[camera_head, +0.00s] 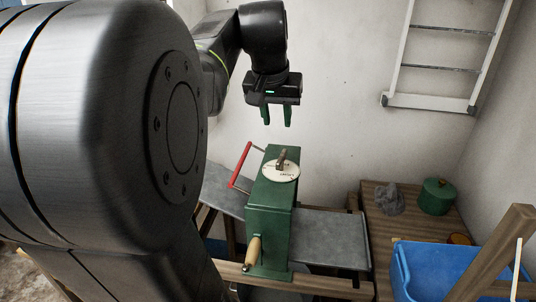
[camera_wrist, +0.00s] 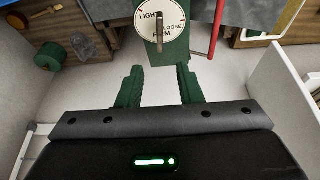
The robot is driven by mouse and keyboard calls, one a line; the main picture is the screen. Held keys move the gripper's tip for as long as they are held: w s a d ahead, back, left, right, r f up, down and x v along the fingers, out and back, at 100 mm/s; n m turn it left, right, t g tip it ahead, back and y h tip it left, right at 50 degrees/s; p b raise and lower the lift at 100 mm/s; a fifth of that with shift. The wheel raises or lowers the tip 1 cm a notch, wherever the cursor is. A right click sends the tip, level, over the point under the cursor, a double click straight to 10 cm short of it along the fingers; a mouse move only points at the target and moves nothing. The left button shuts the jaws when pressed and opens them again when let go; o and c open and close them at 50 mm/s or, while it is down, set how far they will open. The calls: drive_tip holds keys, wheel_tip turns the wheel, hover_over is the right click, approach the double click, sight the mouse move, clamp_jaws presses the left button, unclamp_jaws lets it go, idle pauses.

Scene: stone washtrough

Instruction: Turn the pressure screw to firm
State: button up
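The pressure screw (camera_head: 282,157) is a grey-brown upright bar on a round white dial (camera_head: 288,174), on top of a green wringer box (camera_head: 268,225). In the wrist view the screw (camera_wrist: 159,32) stands over the dial (camera_wrist: 173,14), which reads LIGHT, LOOSE and FIRM. The bar partly covers the lettering, and I cannot tell which mark it points to. My gripper (camera_head: 277,115) is above the dial, apart from it, with its green fingers pointing down. In the wrist view my gripper (camera_wrist: 159,85) is open and empty, its fingertips short of the screw.
A red lever (camera_head: 241,165) rises beside the box, and a wooden crank handle (camera_head: 253,250) sticks out in front. Grey boards (camera_head: 331,236) flank the box. A grey cloth (camera_head: 390,198), a green pot (camera_head: 437,196) and a blue crate (camera_head: 440,272) are at right. The space above the dial is free.

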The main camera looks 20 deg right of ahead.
sight(281, 156)
drive_tip(key=shift+m, duration=0.4)
drive_tip(key=x, duration=1.3)
drive_tip(key=shift+w+f, duration=0.1)
drive_tip(key=shift+f, duration=0.25)
clamp_jaws()
